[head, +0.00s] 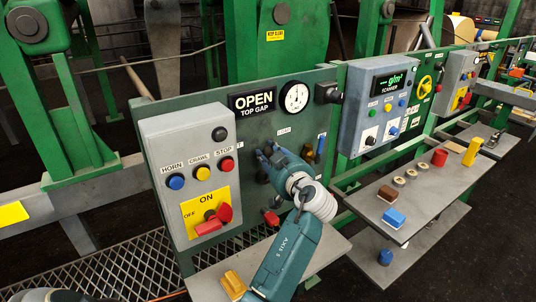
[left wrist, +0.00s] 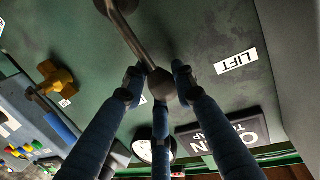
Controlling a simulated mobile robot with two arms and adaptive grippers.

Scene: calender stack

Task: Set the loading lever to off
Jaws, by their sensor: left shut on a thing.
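The lever is a grey metal rod with a dark rounded knob (left wrist: 161,84), standing out from the green panel in the left wrist view. My left gripper (left wrist: 160,88) has its blue fingers closed around the knob. A white LIFT label (left wrist: 236,62) sits on the panel to the right of the lever; another label near the fingers is partly hidden. In the head view my left gripper (head: 268,158) is at the green panel (head: 245,135), below a small white label too small to read surely. It hides most of the lever there. My right gripper is not in view.
Left of the gripper, a grey box (head: 190,150) carries several buttons and a red ON/OFF switch (head: 214,219). An OPEN TOP GAP sign (head: 254,103) and a dial (head: 295,97) are above. A shelf (head: 440,188) holds small objects.

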